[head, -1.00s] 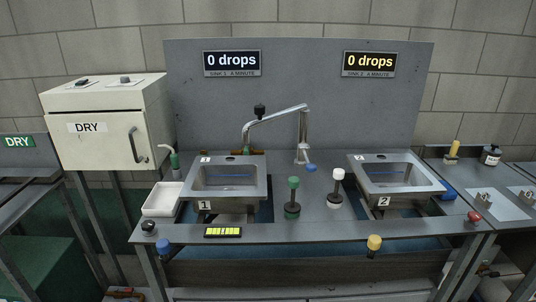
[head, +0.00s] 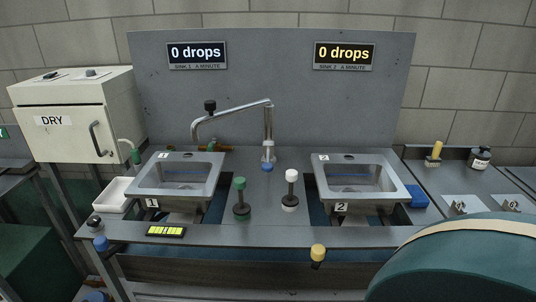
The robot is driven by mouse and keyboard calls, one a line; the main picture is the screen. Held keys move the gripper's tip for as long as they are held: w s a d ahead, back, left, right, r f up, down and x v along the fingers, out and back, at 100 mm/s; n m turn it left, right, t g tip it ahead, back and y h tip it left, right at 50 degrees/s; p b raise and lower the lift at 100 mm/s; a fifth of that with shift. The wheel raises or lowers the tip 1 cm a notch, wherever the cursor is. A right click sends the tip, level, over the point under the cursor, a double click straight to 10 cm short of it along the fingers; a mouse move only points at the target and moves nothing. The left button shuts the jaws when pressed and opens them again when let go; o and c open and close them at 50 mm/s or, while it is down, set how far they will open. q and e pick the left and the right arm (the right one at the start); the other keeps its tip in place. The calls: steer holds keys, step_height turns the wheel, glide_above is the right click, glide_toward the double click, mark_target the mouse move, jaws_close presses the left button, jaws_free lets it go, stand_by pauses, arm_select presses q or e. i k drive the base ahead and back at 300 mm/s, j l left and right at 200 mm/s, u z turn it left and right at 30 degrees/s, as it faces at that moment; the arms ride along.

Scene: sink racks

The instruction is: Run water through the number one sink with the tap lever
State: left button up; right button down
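The number one sink (head: 140,188) is a steel basin on the left of the bench, with a "1" plate on its front. A thin blue line shows inside it. The chrome tap (head: 268,125) stands behind and between the two sinks, its spout reaching left over the back of sink one. A black knob (head: 210,106) sits on the spout. A blue piece (head: 267,168) is at the tap's foot. A green-topped lever (head: 240,184) and a white-topped lever (head: 291,176) stand between the sinks. I cannot tell which is the tap lever. No running water is visible. Neither gripper shows.
The number two sink (head: 408,200) is on the right. The sink one display (head: 197,55) and sink two display (head: 344,55) both read "0 drops". A white tray (head: 113,197) and a DRY cabinet (head: 60,141) are left.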

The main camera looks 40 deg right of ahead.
mark_target(267, 166)
steer(key=k+l, duration=0.1)
steer(key=l, duration=0.25)
steer(key=k+l+u, duration=0.1)
steer(key=l, duration=0.25)
steer(key=k+l, duration=0.15)
steer(key=l, duration=0.2)
steer(key=k+l+u, duration=0.1)
steer(key=l, duration=0.3)
steer(key=k+l, duration=0.2)
steer(key=l+u, duration=0.05)
steer(key=l, duration=0.05)
